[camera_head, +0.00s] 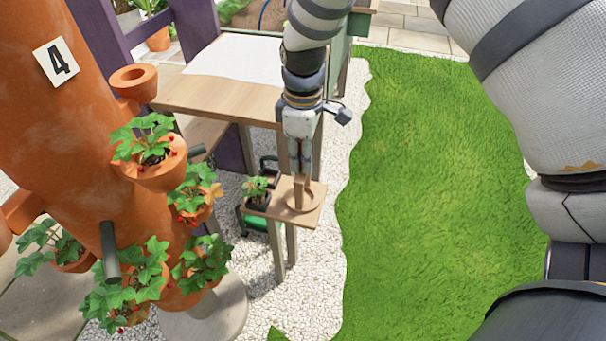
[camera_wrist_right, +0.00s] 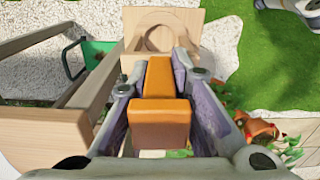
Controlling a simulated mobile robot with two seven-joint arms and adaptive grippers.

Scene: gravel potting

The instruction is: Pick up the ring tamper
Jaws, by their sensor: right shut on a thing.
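The ring tamper (camera_head: 313,202), a pale wooden ring with an upright handle, is at the small wooden shelf (camera_head: 278,212). My right gripper (camera_head: 300,176) points down from above and is shut on its handle. In the right wrist view the orange-brown handle (camera_wrist_right: 160,122) sits between the two fingers of my right gripper (camera_wrist_right: 165,90), with the ring (camera_wrist_right: 160,28) beyond it over the shelf board. I cannot tell whether the ring touches the shelf or hangs just above it. My left gripper is not in view.
A small potted plant (camera_head: 257,193) stands on the shelf left of the ring. A wooden table (camera_head: 215,98) is behind. A terracotta tower planter (camera_head: 75,130) marked 4, with several leafy pockets, fills the left. Open grass (camera_head: 430,190) lies to the right.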

